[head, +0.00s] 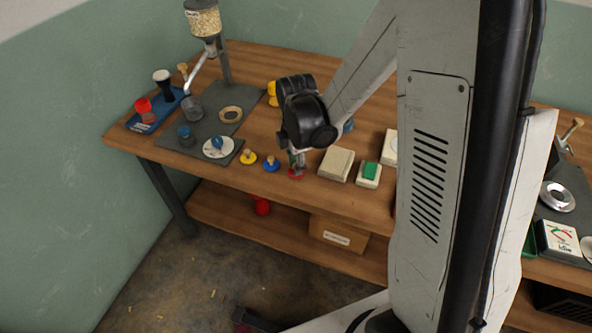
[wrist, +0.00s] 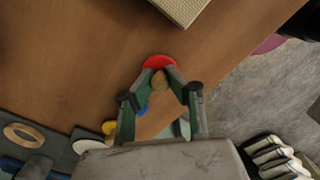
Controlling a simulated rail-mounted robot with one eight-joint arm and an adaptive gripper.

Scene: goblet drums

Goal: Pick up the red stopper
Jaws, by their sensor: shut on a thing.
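The red stopper (head: 296,174) is at the front part of the wooden table, below my gripper (head: 295,163). In the wrist view its red disc (wrist: 159,61) shows just past the fingertips, with a round tan knob (wrist: 159,80) between them. My gripper (wrist: 160,76) is shut on the stopper's knob. The gripper partly hides the stopper in the head view. I cannot tell whether the disc touches the table.
A blue stopper (head: 271,165) and a yellow stopper (head: 248,157) stand to the left. A beige block (head: 336,164) and a green-topped block (head: 369,174) lie to the right. The table's front edge is close. A red object (head: 262,206) sits on the lower shelf.

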